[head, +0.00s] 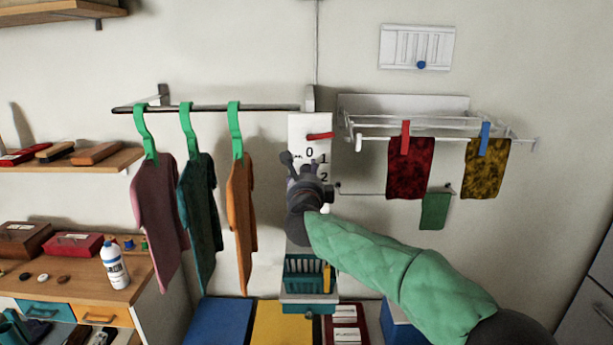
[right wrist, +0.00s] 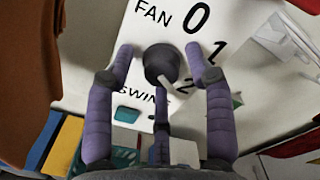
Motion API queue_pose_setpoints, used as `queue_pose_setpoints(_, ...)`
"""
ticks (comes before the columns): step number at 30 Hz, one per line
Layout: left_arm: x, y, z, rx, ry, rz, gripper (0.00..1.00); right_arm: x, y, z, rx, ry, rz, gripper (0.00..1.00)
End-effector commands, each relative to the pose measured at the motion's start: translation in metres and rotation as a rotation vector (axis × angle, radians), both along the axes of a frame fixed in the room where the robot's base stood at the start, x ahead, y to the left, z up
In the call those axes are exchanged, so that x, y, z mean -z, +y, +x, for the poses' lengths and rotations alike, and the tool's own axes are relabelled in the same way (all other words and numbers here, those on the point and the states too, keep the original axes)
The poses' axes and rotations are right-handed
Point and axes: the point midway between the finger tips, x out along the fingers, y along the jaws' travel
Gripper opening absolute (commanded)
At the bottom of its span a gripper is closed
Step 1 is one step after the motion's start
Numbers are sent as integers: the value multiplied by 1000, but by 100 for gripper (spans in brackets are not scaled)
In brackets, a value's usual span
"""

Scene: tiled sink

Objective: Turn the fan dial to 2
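The white fan panel (head: 296,128) is on the wall in the head view, with 0, 1 and 2 marked down its right side. In the right wrist view the panel (right wrist: 118,70) shows "FAN" and "SWING" lettering. The dark round fan dial (right wrist: 161,63) has a pale pointer slanting down and right, towards the 2. My right gripper (head: 300,163) is in front of the panel and hides the dial in the head view. In the right wrist view its purple fingers (right wrist: 160,72) are spread around the dial; contact is unclear. My left gripper is not in view.
A red lever (head: 320,136) juts from the panel's upper right. Shirts (head: 240,220) hang from a rail at left; a drying rack (head: 440,130) with cloths is at right. A teal basket (head: 303,275) stands below. A wooden counter (head: 80,275) holds a white bottle (head: 114,265).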

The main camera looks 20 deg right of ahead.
Motion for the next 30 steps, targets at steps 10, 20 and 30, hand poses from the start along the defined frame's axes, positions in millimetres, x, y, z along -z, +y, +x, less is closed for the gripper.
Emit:
queue_pose_setpoints(10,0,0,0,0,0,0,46,-1,0,-2,0,-2,-2,59)
queue_pose_setpoints(20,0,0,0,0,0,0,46,-2,12,-42,-1,-3,-1,59)
queue_pose_setpoints(30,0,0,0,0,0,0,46,-1,29,-98,-2,-2,-1,59)
